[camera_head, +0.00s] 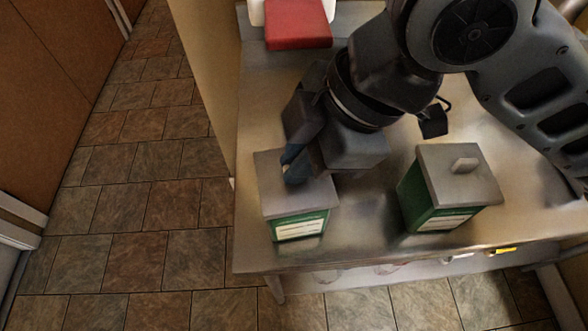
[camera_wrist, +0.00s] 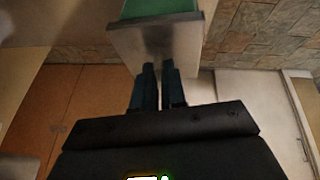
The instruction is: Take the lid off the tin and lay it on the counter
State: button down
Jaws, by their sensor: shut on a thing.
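The left tin (camera_head: 300,228) is a green box with a pale label and stands near the counter's front left. Its flat grey lid (camera_head: 272,182) shows no visible gap above the green body. My gripper (camera_head: 290,165) is over this lid, with its dark blue fingers pointing down at the top. In the wrist view the fingers (camera_wrist: 160,68) are close together against the grey lid (camera_wrist: 160,42), with the green tin (camera_wrist: 160,8) beyond it. My gripper is shut on the lid's handle, which the fingers hide. The counter (camera_head: 365,225) is bare metal.
A second green tin (camera_head: 420,208) with a grey lid and a raised handle (camera_head: 465,164) stands to the right. A red-topped object (camera_head: 298,24) is at the back. Bare counter lies between the tins. The counter's left edge is close to the left tin.

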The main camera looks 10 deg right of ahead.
jog(key=shift+r, duration=0.1)
dwell(0.3)
jog(key=shift+r, duration=0.6)
notch_tip(320, 180, up, 2)
jog(key=shift+r, duration=0.2)
jog(key=d+r+b, duration=0.1)
jog(key=d+r, duration=0.6)
jog(key=d, duration=0.4)
jog(key=shift+s+d+r, duration=0.15)
jog(key=shift+s+d, duration=0.1)
jog(key=shift+d, duration=0.15)
